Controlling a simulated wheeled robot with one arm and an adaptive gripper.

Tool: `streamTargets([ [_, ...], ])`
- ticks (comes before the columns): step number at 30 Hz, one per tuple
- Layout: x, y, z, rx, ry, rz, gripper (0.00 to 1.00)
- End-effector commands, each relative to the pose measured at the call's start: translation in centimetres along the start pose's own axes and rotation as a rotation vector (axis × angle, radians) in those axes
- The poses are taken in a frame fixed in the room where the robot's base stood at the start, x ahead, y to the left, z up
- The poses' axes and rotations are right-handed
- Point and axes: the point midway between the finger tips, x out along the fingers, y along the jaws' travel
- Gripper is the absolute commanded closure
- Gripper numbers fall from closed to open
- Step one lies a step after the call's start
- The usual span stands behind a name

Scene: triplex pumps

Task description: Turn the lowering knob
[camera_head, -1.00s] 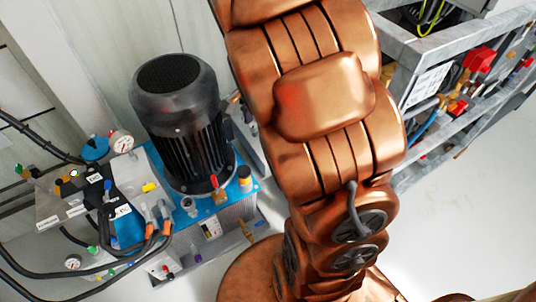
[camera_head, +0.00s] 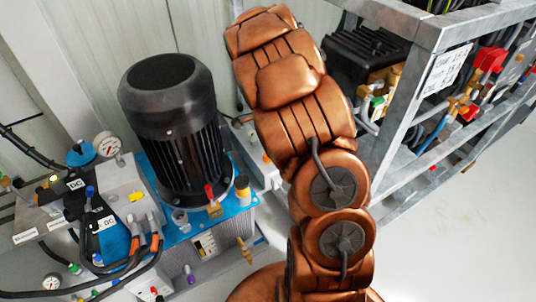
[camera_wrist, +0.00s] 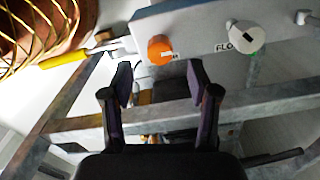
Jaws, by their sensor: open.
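In the wrist view an orange knob (camera_wrist: 160,50) and a white knob (camera_wrist: 246,37) with a dark mark sit on the face of a grey control box (camera_wrist: 200,28). Partly hidden lettering beside the white knob begins "FLO". The label by the orange knob is too small to read, so I cannot tell which is the lowering knob. My gripper (camera_wrist: 160,77) is open and empty. Its two fingers point towards the box, and the orange knob shows between and just beyond the tips, apart from them. In the head view my gripper is hidden behind my arm.
A galvanized frame (camera_head: 405,100) with valves and hoses stands right of my arm. A black motor (camera_head: 170,115) on a blue plate, with gauges and hoses, stands left. A metal rail (camera_wrist: 270,115) crosses below the box. The floor at right is clear.

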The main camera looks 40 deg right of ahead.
Motion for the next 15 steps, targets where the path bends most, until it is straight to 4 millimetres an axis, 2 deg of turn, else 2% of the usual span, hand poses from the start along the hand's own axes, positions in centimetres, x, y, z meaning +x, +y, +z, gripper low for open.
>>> streamTargets([
  [1,1.0,0.1,0.1,-0.001,-0.002,0.004,0.4],
  [7,3.9,0.1,0.1,-0.002,-0.001,0.003,0.4],
  [15,4.8,0.1,0.0,-0.002,0.0,0.001,0.4],
])
